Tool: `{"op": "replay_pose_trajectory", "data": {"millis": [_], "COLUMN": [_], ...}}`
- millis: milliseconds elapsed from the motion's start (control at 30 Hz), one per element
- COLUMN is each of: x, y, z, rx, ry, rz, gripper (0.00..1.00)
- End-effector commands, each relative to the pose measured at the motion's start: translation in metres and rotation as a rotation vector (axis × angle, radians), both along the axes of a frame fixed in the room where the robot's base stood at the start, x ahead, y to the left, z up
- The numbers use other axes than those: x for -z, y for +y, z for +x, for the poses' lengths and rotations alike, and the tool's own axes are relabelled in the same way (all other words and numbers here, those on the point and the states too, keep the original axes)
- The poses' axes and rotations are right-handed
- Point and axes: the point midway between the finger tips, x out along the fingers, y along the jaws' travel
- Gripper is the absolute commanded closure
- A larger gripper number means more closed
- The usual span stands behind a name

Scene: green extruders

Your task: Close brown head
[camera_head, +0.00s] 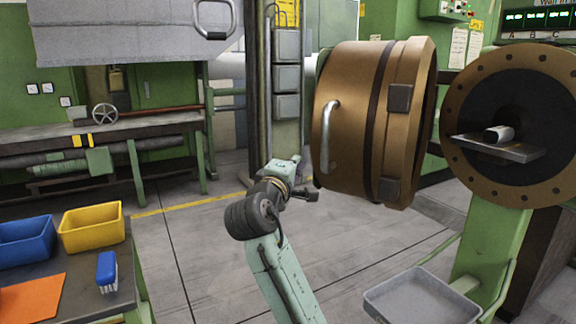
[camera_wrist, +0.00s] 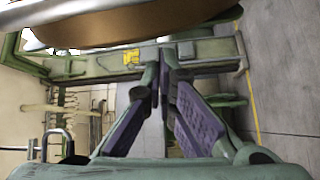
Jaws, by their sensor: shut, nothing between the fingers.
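The brown head (camera_head: 350,120) is a large bronze cylinder with a dark band and a curved metal handle (camera_head: 328,137). It stands swung open, apart from the round brown flange (camera_head: 462,130) of the extruder at right. My gripper (camera_head: 312,194) is just below and left of the head's lower left edge, with its fingers shut and empty. In the wrist view my gripper (camera_wrist: 163,82) shows its purple-padded fingers meeting at the tips. The underside of the brown head (camera_wrist: 130,24) fills the top of that view. I cannot tell whether the gripper touches it.
A grey tray (camera_head: 420,298) sits low below the flange. A flat plate with a small object (camera_head: 498,133) juts from the flange opening. A table at left holds a blue bin (camera_head: 25,240), a yellow bin (camera_head: 92,228) and a brush (camera_head: 106,270). The middle floor is clear.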

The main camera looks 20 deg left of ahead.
Motion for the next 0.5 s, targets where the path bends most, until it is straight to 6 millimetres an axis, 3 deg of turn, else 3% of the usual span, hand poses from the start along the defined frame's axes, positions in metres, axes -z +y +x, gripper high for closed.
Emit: {"op": "replay_pose_trajectory", "data": {"millis": [100,300,500], "x": [-0.004,0.002,0.005], "y": [0.001,-0.027,-0.036], "z": [0.022,0.013,0.009], "rx": [0.002,0.001,-0.001], "ry": [0.002,0.0,-0.001], "rz": [0.0,0.002,0.002], "gripper": [1.0,1.0,1.0]}}
